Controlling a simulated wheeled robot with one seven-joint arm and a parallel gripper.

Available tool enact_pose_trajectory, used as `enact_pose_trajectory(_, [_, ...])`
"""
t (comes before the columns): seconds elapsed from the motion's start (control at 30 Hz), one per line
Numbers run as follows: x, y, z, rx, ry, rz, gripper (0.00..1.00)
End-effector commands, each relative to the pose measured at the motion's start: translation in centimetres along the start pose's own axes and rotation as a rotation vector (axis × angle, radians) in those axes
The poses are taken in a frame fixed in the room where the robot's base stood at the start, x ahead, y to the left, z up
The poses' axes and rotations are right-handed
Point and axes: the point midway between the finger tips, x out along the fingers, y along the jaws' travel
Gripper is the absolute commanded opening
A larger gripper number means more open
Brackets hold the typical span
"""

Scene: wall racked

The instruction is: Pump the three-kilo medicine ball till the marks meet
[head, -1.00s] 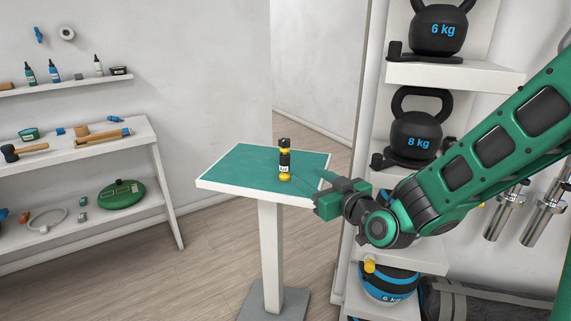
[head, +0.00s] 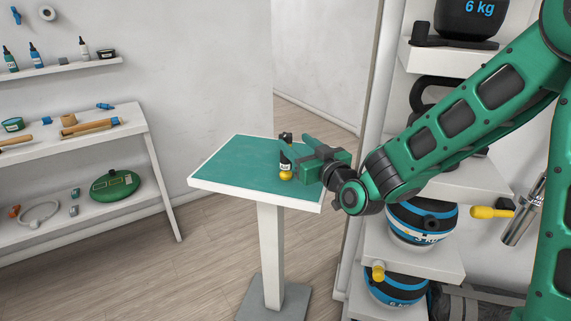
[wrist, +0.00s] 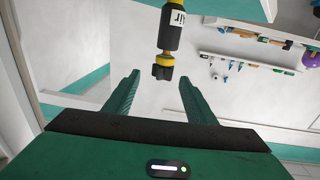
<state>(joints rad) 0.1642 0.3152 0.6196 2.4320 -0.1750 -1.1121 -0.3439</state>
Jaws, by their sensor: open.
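The air pump (head: 286,173), a black and yellow bottle with an "air" label, stands upright on the green-topped stand. My gripper (head: 303,152) is open beside it on its right, with a finger across part of its upper body. In the wrist view the pump (wrist: 171,32) hangs inverted ahead of the open fingers, its black end in line with the gap between them (wrist: 157,85). The blue, black and white medicine ball (head: 420,222) marked 3 kg sits on a rack shelf, partly hidden by my arm. I cannot make out its marks.
The stand's top (head: 235,165) is otherwise clear. A 6 kg ball (head: 397,288) sits below the 3 kg one. Kettlebells (head: 470,18) fill upper shelves. A yellow-ended item (head: 490,212) juts out at right. Tools lie on the left bench (head: 130,128).

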Motion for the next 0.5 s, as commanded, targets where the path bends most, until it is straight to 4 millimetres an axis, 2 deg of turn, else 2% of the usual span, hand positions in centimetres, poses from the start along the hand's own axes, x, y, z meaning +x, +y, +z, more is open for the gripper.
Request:
enact_pose_trajectory(0.17, [1.1, 0.0, 0.1, 0.000, 0.001, 0.001, 0.50])
enact_pose_trajectory(0.5, [5.3, -0.2, 0.3, 0.001, 0.001, 0.003, 0.50])
